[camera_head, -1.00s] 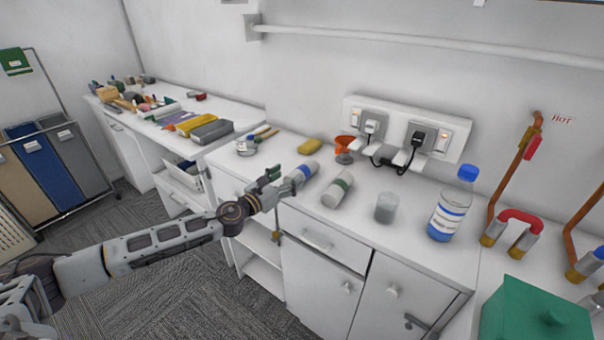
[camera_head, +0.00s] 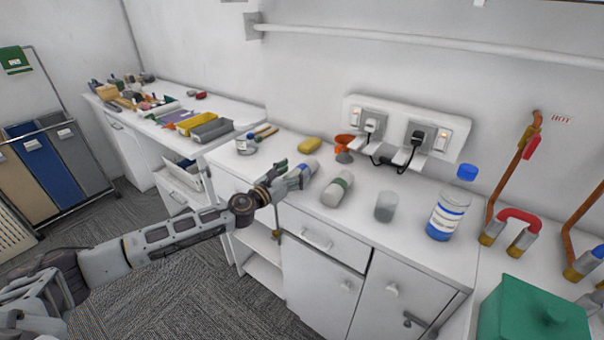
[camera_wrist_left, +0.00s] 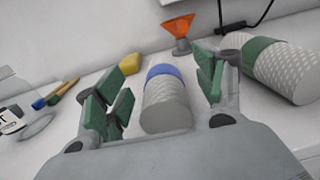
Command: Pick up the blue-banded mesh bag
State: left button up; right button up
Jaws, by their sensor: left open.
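The blue-banded mesh bag (camera_wrist_left: 168,108) is a pale roll with a blue band at its far end, lying on the white counter. In the left wrist view it lies between the two green-padded fingers of my left gripper (camera_wrist_left: 160,98). The fingers are open, with a gap on the bag's left side and a smaller one on its right. In the head view my left gripper (camera_head: 292,176) partly covers the bag (camera_head: 310,168). A similar green-banded bag (camera_head: 338,188) lies to the right; it also shows in the left wrist view (camera_wrist_left: 268,66). My right gripper is not seen.
An orange funnel (camera_head: 344,147) and a yellow sponge-like item (camera_head: 309,145) lie behind the bag. A power strip (camera_head: 408,130) with cables is on the wall.

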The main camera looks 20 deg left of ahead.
aim_at(301, 166)
pick_arm(q)
jog(key=shift+w+d+f, duration=0.2)
jog(key=shift+w, duration=0.5)
jog(key=shift+w+d+f, duration=0.15)
jog(key=shift+w+f, duration=0.05)
jog(key=shift+w, duration=0.45)
jog(key=shift+w+d, duration=0.25)
jog(key=shift+w, duration=0.4)
jog(key=shift+w+d, duration=0.1)
jog(key=shift+w, duration=0.2)
jog(key=c, duration=1)
jog(key=shift+c, duration=0.4)
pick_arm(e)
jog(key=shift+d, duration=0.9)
